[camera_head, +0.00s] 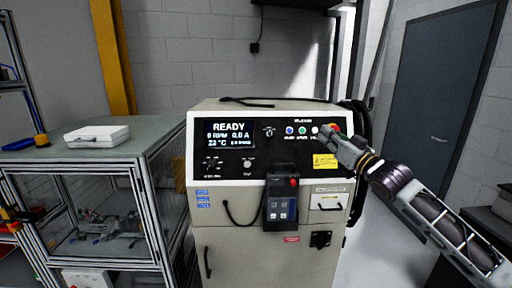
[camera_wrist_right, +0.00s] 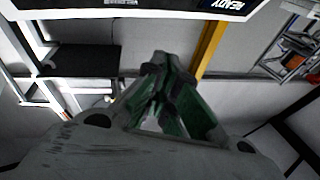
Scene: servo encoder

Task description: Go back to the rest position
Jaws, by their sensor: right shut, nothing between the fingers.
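My right arm comes in from the right in the head view. Its gripper (camera_head: 330,136) is in front of the upper right of the control panel (camera_head: 260,172), near a row of round buttons. In the right wrist view the green-sided fingers of the gripper (camera_wrist_right: 160,66) are together at their tips, with nothing between them. Whether the fingertips touch the panel cannot be told. The panel's screen (camera_head: 231,134) reads READY. My left gripper is not seen.
The pale cabinet (camera_head: 232,250) carries a handheld pendant (camera_head: 281,200) on its front. To the left stands a glass-sided bench (camera_head: 40,155) with a white case (camera_head: 97,136) on top. A grey door (camera_head: 430,95) is at the back right. Bare floor shows right of the cabinet.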

